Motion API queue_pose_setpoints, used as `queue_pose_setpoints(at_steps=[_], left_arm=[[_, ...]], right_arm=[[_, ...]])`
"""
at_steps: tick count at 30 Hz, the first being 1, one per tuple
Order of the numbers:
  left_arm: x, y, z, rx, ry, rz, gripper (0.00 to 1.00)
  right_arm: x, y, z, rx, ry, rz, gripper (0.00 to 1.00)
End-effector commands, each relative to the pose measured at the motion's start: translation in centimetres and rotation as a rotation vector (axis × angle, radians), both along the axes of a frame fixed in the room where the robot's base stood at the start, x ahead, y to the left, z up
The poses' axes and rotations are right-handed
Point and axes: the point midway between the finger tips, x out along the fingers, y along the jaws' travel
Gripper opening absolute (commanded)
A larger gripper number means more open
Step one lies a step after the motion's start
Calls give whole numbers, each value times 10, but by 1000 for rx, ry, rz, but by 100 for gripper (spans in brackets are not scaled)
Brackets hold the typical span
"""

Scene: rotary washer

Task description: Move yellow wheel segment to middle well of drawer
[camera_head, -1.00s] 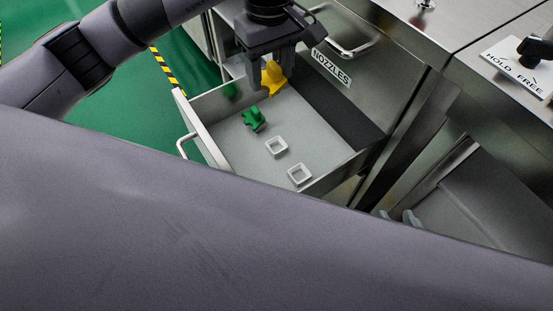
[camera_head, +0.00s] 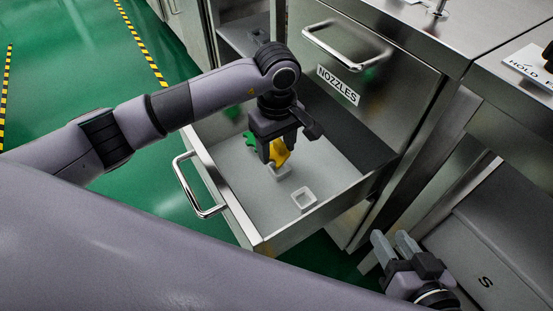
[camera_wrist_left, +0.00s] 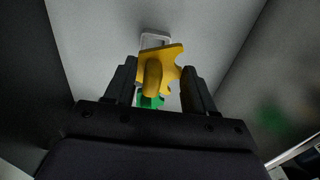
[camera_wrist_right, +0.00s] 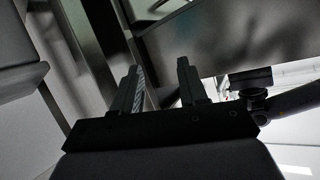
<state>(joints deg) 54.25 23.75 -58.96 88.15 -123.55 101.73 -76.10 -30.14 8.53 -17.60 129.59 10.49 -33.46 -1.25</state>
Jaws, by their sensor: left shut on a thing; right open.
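The yellow wheel segment (camera_head: 280,153) is held in my left gripper (camera_head: 277,158), low inside the open drawer (camera_head: 238,180). In the head view it overlaps the middle well (camera_head: 280,173), a small pale square frame; whether it touches the well is hard to tell. The left wrist view shows the yellow segment (camera_wrist_left: 158,68) between the fingers, with a pale well (camera_wrist_left: 155,38) partly behind it. A green segment (camera_head: 250,141) stands at the far well, partly hidden by my gripper. My right gripper (camera_head: 393,245) is open and empty, outside the drawer.
An empty near well (camera_head: 303,199) lies toward the drawer's right side. The cabinet front with the NOZZLES label (camera_head: 338,86) and its bar handle (camera_head: 347,47) rises behind the drawer. The drawer's handle (camera_head: 194,185) projects at left.

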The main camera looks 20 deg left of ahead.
Motion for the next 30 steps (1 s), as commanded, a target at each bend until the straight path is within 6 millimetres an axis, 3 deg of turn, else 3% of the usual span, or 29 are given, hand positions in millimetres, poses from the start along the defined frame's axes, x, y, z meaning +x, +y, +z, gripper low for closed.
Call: queue_pose_setpoints(at_steps=[9,20,21,23,30], left_arm=[[-1,-1,-41,-2,1,0,12],[0,0,-45,-1,-1,0,12],[0,0,-46,0,0,-1,58],[0,0,-45,0,0,0,77],[0,0,-45,0,0,0,80]], right_arm=[[0,8,-8,50,16,14,43],[4,10,-2,67,-2,17,43],[4,11,-1,73,-2,18,43],[5,11,1,74,-3,19,43],[5,12,1,74,-4,18,43]])
